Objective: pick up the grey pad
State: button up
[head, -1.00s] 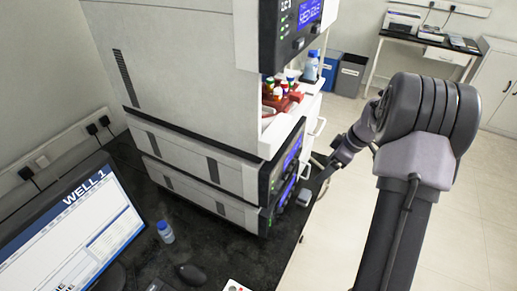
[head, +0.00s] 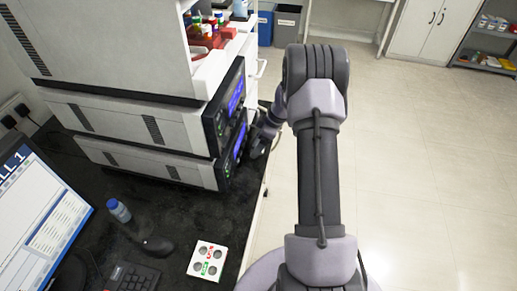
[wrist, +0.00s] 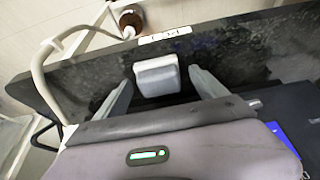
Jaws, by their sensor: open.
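The grey pad (wrist: 157,77) is a small, pale grey block with rounded edges. In the wrist view it sits at the dark bench top, near its edge. My gripper (wrist: 161,82) is open, with one finger on each side of the pad and a gap showing at both sides. Whether the pad is fully between the fingertips is hard to tell. In the head view my gripper is small beside the instrument stack, and I cannot make out the pad there.
The stacked instrument modules (head: 150,135) stand on the black bench (head: 160,215), close to my gripper. A bottle (head: 119,210), a mouse (head: 157,246) and a white tray with round wells (head: 207,260) lie on the bench. The floor (head: 420,180) at right is clear.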

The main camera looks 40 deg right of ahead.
jog(key=c, duration=1.5)
jog(key=shift+r, duration=0.15)
jog(key=shift+d+r+p, duration=0.1)
jog(key=shift+r+p, duration=0.25)
jog(key=shift+p, duration=0.2)
jog(key=p+v, duration=0.1)
jog(key=v, duration=0.1)
jog(key=p+v, duration=0.1)
jog(key=v, duration=0.1)
jog(key=a+p+v, duration=0.1)
jog(key=v, duration=0.1)
jog(key=shift+w+r, duration=0.35)
jog(key=shift+r, duration=0.05)
jog(key=s+d+p, duration=0.1)
jog(key=s+d, duration=0.3)
jog(key=s+d+p, duration=0.1)
jog(key=s+d, duration=0.3)
jog(key=s, duration=0.1)
jog(key=s+d+p, duration=0.1)
jog(key=s+d, duration=0.3)
jog(key=s, duration=0.1)
jog(key=shift+d+f, duration=0.15)
jog(key=shift+d, duration=0.15)
